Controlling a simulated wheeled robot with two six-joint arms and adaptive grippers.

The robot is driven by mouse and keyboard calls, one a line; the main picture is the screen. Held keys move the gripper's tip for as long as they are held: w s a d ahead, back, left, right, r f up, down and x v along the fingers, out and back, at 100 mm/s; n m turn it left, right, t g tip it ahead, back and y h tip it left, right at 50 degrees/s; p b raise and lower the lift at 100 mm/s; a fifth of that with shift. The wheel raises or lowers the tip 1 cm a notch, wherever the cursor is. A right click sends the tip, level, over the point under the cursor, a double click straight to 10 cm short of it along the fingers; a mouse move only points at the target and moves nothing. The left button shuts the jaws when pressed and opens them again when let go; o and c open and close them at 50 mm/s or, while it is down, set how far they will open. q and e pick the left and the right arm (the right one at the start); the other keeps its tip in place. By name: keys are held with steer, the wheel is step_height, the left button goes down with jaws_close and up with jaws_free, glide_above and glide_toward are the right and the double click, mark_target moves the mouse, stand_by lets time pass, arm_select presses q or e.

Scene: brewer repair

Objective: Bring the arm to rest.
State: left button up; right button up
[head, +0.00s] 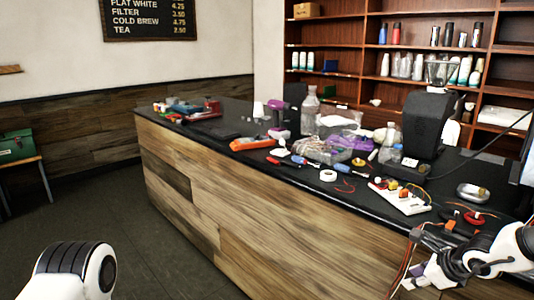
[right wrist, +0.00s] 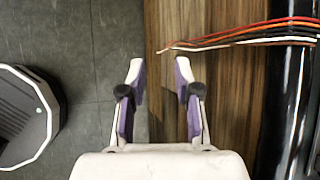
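My right arm comes in from the right in the head view, and my right gripper (head: 424,277) is low, in front of the counter's wooden side and below its top edge. In the right wrist view my right gripper (right wrist: 158,78) has its two purple-lined fingers apart with nothing between them. Beneath them are the wooden panel and the dark floor. A white and black link of my left arm shows at the bottom left of the head view; its gripper is out of view.
Red, orange, white and black wires (right wrist: 250,35) hang over the counter edge close to the right gripper. The black counter top (head: 225,128) carries tools, a breadboard (head: 400,197), a white tape roll (head: 328,175), bottles and a black grinder (head: 425,125). The floor (head: 95,200) at left is clear.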

steer(key=s+a+f+n+g+h+p, duration=0.2)
steer(key=s+f+n+g, duration=0.1)
steer(key=s+f+n, duration=0.6)
steer(key=s+a+f+n+g+h+p, duration=0.1)
steer(key=s+a+f+n+g+h, duration=0.2)
steer(key=s+f+n, duration=0.7)
steer(key=s+a+f+n+y, duration=0.1)
steer(key=s+a+n, duration=0.2)
steer(key=s, duration=0.4)
steer(key=s+a+f+n+g+y+p, duration=0.1)
steer(key=s+a+n, duration=0.3)
steer(key=s+a, duration=0.2)
steer(key=shift+s+f+y, duration=0.3)
steer(key=shift+s+y, duration=0.05)
steer(key=shift+y, duration=0.05)
